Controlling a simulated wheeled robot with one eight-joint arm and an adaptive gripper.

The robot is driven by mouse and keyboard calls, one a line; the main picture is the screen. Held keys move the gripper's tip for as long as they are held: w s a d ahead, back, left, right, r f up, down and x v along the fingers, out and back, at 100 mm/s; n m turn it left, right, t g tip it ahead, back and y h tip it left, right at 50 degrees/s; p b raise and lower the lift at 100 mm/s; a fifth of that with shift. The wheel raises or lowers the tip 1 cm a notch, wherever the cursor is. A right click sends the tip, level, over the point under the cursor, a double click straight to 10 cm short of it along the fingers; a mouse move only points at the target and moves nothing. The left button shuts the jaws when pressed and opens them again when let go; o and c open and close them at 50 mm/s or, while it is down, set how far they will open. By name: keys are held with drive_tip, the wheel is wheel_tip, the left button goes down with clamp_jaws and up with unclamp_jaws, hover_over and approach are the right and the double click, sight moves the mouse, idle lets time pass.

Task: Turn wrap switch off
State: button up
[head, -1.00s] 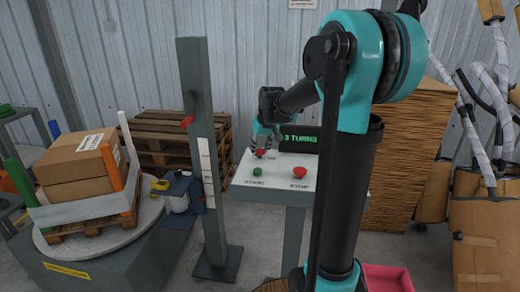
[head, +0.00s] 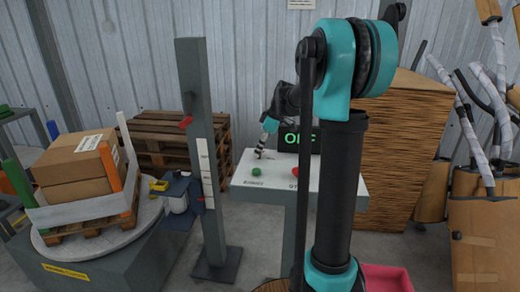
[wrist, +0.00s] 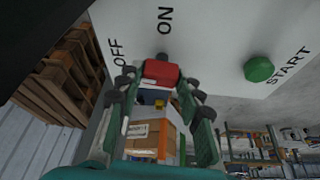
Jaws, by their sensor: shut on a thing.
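The wrap switch (wrist: 160,72) has a red handle and sits on a pale panel (wrist: 215,45) beside the printed words OFF and ON. My gripper (wrist: 159,86) has a finger on each side of the red handle and is shut on it. The exact angle of the handle is hard to tell. In the head view my gripper (head: 262,152) reaches down to the far left part of the panel and the switch is mostly hidden there. A dark display (head: 298,139) behind the panel shows green letters that look like OFF, partly covered by my arm.
A green START button (wrist: 259,69) is near the switch, and a red button (head: 295,171) is on the panel's right, partly behind my arm. A grey post (head: 203,160) stands left of the panel. Boxes (head: 75,160) sit on a turntable further left.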

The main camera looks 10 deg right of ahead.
drive_tip(key=shift+n+g, duration=0.3)
drive_tip(key=shift+n, duration=0.6)
drive_tip(key=o, duration=1.2)
drive_tip(key=shift+c, duration=0.2)
drive_tip(key=v, duration=1.2)
drive_tip(key=shift+d, duration=0.1)
